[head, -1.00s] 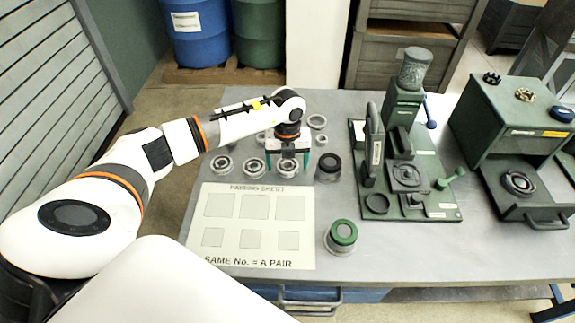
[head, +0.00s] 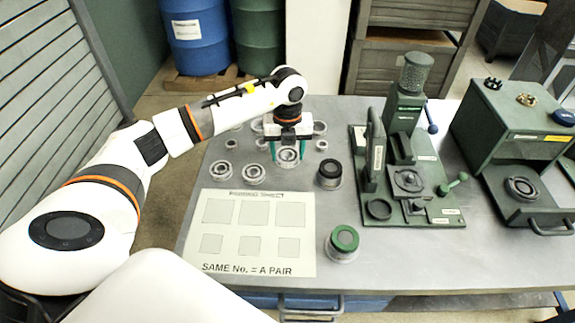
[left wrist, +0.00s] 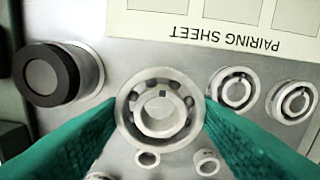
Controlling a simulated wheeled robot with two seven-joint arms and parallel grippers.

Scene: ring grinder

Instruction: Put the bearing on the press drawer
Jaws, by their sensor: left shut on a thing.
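My left gripper (head: 288,152) is shut on a silver bearing (head: 289,158), which shows large between the green fingers in the left wrist view (left wrist: 158,108). It appears to be held a little above the table, behind the pairing sheet. The press drawer (head: 540,213) is pulled out at the front of the green box-shaped machine (head: 515,125) at the right. A dark ring-shaped seat (head: 520,188) shows on the drawer, far to the right of the held bearing. My right gripper is not in view.
Two other bearings (head: 223,172) (head: 250,172) lie left of the gripper. The pairing sheet (head: 250,230) is bare. Small rings lie around the gripper.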

